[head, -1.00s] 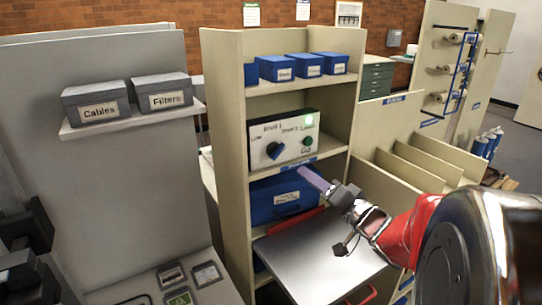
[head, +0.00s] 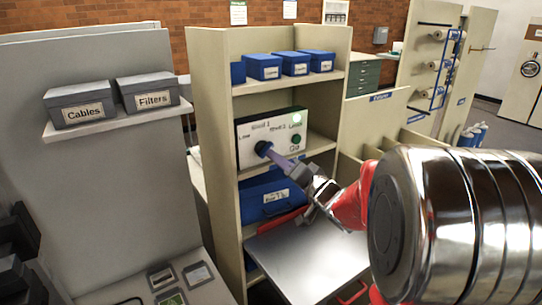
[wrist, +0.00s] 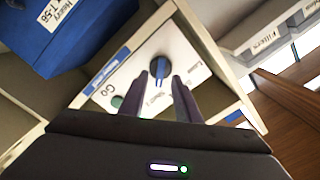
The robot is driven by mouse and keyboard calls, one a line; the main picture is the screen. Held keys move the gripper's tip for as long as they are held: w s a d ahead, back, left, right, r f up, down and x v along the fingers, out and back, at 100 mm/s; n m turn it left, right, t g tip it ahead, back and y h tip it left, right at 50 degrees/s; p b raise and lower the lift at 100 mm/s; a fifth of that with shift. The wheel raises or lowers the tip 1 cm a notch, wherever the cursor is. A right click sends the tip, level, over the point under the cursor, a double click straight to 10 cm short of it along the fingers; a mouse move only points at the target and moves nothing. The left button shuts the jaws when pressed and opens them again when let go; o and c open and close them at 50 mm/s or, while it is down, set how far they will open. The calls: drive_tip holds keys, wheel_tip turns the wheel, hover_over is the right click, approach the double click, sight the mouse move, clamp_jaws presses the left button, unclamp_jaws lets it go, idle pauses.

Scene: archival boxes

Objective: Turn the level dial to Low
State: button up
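The level dial is a round dark blue knob (head: 263,148) on the front of a white control panel (head: 250,159) on a shelf. "Low" is printed at the panel's left, with other level labels to its right. In the wrist view the dial (wrist: 160,68) shows a lighter blue bar across its face; its setting is hard to read. My gripper (head: 272,153) is at the dial. In the wrist view its two purple-grey fingers (wrist: 160,78) are apart, their tips on either side of the dial's lower part. I cannot tell whether they touch it.
A green Go button (head: 296,140) is right of the dial, below a lit green lamp (head: 296,118). A large blue box (head: 262,206) stands on the shelf below. Several small blue boxes (head: 264,67) stand above. Grey boxes labelled Cables (head: 80,103) and Filters (head: 148,92) are at left.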

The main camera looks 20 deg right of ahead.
sight(265, 149)
drive_tip(key=w, duration=0.4)
drive_tip(key=shift+w+a, duration=0.2)
drive_tip(key=shift+a, duration=0.2)
drive_tip(key=shift+c, duration=0.6)
clamp_jaws()
